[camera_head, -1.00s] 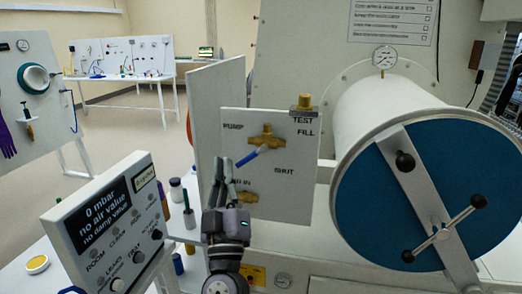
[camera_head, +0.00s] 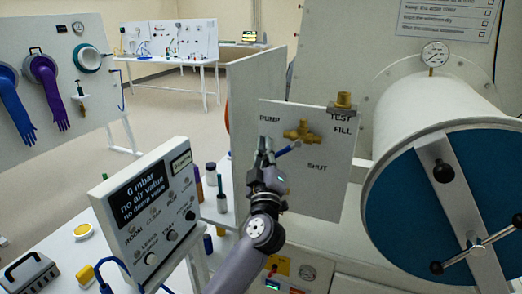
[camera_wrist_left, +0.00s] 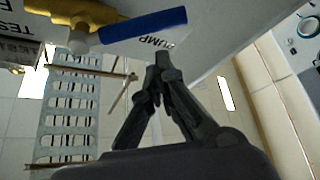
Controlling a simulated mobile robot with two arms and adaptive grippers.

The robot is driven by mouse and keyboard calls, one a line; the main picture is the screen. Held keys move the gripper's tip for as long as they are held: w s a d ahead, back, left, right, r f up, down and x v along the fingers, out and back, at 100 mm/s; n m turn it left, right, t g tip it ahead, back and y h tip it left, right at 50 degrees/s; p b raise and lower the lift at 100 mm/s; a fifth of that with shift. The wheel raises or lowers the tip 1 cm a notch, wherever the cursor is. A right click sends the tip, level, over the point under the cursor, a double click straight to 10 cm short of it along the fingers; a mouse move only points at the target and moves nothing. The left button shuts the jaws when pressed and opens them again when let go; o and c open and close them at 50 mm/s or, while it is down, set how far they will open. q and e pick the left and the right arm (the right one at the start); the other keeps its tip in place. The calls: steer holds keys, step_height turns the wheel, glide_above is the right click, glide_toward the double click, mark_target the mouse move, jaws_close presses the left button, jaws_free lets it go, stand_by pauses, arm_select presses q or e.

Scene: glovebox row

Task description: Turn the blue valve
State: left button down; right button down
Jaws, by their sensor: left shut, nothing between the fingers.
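The blue valve has a brass body (camera_head: 302,131) and a blue lever handle (camera_head: 288,149). It sits on a pale panel (camera_head: 330,185) marked PUMP, TEST, FILL and SHUT. The handle slants down and left from the brass body in the head view. My left gripper (camera_head: 265,146) is shut and empty, just left of the handle's free end. In the left wrist view the blue handle (camera_wrist_left: 143,27) lies above the closed fingertips (camera_wrist_left: 163,63), which look apart from it. I cannot tell the exact gap in depth. My right gripper is in neither view.
A large white cylinder with a blue door (camera_head: 420,205) stands right of the panel. A console with a display (camera_head: 140,195) stands at the left front. Small bottles (camera_head: 221,200) stand between console and panel. A brass fitting (camera_head: 343,102) tops the panel.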

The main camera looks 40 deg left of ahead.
arm_select(q)
steer(key=shift+w+d+f, duration=0.25)
steer(key=shift+d+f, duration=0.35)
steer(key=shift+f, duration=0.05)
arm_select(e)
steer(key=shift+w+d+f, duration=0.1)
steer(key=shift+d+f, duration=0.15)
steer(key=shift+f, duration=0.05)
arm_select(q)
steer(key=shift+w, duration=0.1)
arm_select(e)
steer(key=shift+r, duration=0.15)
arm_select(q)
steer(key=shift+d+f+n+g+y+p, duration=0.1)
steer(key=shift+n+g+y+p, duration=0.25)
steer(key=shift+n, duration=0.25)
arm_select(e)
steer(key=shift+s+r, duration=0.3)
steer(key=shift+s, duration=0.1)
arm_select(q)
steer(key=shift+f, duration=0.1)
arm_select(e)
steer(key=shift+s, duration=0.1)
